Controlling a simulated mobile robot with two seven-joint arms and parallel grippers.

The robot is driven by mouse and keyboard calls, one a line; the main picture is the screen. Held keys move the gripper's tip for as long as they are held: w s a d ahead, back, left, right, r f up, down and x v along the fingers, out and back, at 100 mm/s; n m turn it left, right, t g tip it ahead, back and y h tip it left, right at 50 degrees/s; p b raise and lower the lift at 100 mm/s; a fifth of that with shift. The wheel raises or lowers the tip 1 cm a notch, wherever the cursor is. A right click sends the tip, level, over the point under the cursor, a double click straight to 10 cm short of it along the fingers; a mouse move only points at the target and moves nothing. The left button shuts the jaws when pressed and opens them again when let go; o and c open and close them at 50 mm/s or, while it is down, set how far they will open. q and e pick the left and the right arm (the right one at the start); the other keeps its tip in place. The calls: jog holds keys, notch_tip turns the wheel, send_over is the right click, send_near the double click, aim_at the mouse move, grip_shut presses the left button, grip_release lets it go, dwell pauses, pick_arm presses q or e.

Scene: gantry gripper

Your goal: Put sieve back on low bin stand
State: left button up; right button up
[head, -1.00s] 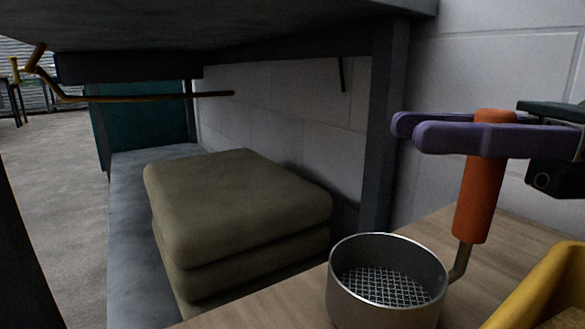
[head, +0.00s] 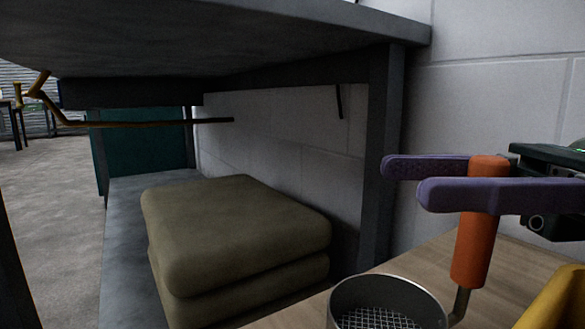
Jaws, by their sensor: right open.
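The sieve (head: 382,290) is a round grey metal pan with a wire mesh bottom and an upright orange handle (head: 470,250) on a bent metal stem. It stands upright on a light wooden surface (head: 330,300) at the lower right, and the picture's lower edge cuts it off. My right gripper (head: 403,180) comes in from the right with its two purple fingers apart. One finger passes on the near side and one on the far side of the handle's top. My left gripper is not in view.
A yellow object (head: 560,300) stands at the right edge beside the sieve. Folded olive cloth (head: 235,230) lies stacked on a grey shelf (head: 125,235) under a dark table (head: 300,40). A table leg (head: 382,150) and a pale block wall (head: 500,90) stand behind.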

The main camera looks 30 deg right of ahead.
jog(key=shift+d+r, duration=0.1)
jog(key=shift+r, duration=0.15)
jog(key=p+v, duration=0.1)
jog(key=v, duration=0.6)
jog(key=shift+d, duration=0.2)
jog(key=shift+s+p, duration=0.1)
jog(key=shift+p, duration=0.25)
